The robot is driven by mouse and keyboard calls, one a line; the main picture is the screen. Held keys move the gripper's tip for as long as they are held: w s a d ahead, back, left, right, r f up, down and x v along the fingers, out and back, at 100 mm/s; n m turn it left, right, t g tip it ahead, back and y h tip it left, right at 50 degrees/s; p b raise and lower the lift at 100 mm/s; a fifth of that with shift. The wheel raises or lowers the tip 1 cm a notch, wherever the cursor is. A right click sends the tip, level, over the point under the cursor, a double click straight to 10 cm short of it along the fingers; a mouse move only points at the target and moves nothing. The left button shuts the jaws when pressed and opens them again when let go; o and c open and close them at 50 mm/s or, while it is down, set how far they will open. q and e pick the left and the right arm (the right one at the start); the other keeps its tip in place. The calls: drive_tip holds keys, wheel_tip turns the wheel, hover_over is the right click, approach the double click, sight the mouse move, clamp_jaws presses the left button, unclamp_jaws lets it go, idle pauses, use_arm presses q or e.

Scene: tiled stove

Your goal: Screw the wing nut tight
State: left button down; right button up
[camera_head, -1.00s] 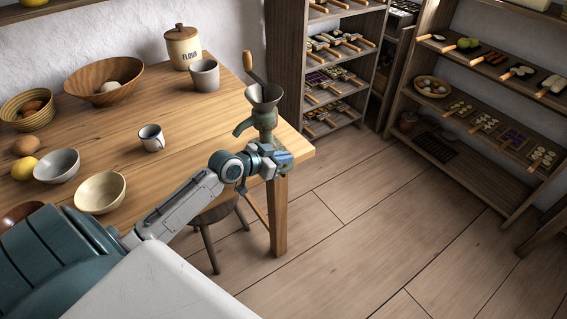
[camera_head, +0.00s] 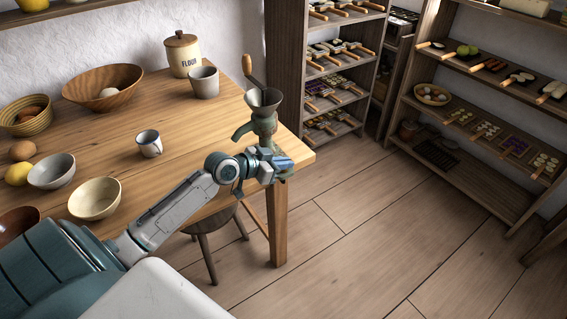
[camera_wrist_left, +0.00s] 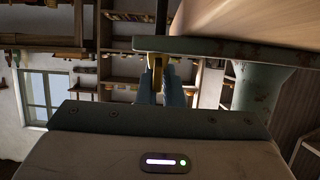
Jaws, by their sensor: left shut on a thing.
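A grey-green hand mill (camera_head: 264,122) with a funnel hopper and a wooden-handled crank stands at the table's right corner. It also shows in the left wrist view as a worn green clamp (camera_wrist_left: 255,85) by the table edge. My left gripper (camera_head: 282,168) is at the clamp, below the mill's body. In the left wrist view its blue fingers (camera_wrist_left: 163,88) are shut on the brass-coloured wing nut (camera_wrist_left: 157,62), under a flat green part of the clamp. The fingers partly hide the wing nut, and in the head view I cannot make it out. My right gripper is not in view.
The wooden table (camera_head: 120,155) holds bowls, an enamel mug (camera_head: 149,143), a grey cup (camera_head: 204,82) and a flour jar (camera_head: 183,54). A stool (camera_head: 210,232) stands under its front edge. Shelves (camera_head: 335,75) stand behind; the floor on the right is clear.

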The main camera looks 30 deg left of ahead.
use_arm(q)
drive_tip(key=c, duration=1.6)
unclamp_jaws()
drive_tip(key=shift+f, duration=0.1)
drive_tip(key=shift+s, duration=0.1)
